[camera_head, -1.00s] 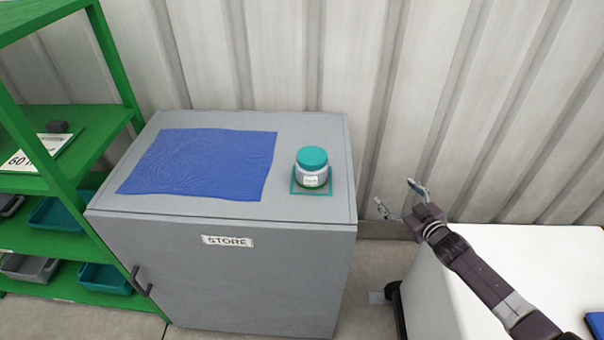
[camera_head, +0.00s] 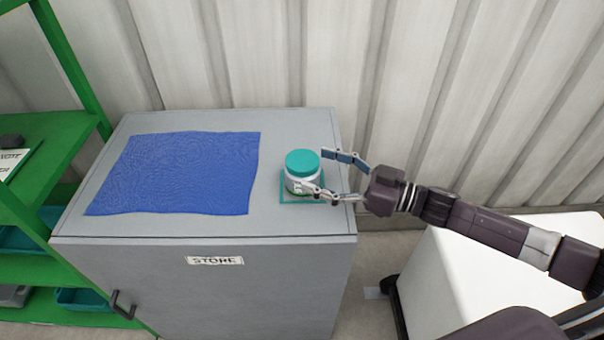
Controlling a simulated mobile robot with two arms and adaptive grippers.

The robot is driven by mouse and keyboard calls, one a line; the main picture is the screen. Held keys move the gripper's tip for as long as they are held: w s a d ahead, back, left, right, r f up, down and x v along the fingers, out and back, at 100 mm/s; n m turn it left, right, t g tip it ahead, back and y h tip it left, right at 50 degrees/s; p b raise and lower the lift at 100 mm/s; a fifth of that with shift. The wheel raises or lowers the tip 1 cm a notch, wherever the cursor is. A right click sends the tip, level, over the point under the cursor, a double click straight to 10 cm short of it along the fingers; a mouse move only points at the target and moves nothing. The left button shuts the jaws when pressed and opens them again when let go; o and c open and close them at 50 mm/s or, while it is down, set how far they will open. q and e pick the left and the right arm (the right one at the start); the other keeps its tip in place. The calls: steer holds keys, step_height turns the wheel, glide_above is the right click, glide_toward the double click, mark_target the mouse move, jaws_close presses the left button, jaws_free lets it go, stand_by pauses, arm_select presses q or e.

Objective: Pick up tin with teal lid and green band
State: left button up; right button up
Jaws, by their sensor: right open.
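The tin with the teal lid (camera_head: 303,162) stands upright on the right part of the grey cabinet top, on a teal square outline. Its body is pale with a label; the green band low on it is mostly hidden by a finger. My right gripper (camera_head: 316,172) comes in from the right and is open, its fingers at the right side of the tin, one at the far side and one across the near side. I cannot tell whether the fingers touch it. My left gripper is not in view.
A blue cloth (camera_head: 180,172) lies flat on the left of the STORE cabinet (camera_head: 280,222). A green shelf rack (camera_head: 62,130) with trays stands at the left. A corrugated wall is close behind. A white surface (camera_head: 450,275) is at the lower right.

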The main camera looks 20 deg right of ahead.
steer(key=x, duration=0.2)
steer(key=p+x, duration=0.1)
steer(key=x, duration=0.1)
steer(key=shift+w+d+r, duration=0.15)
steer(key=shift+w+r, duration=0.1)
steer(key=shift+w, duration=0.05)
steer(key=shift+w+a+f, duration=0.15)
steer(key=shift+w+a, duration=0.1)
steer(key=c, duration=0.5)
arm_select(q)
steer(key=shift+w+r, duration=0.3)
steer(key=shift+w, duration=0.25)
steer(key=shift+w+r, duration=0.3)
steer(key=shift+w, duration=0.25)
arm_select(e)
steer(key=c, duration=0.8)
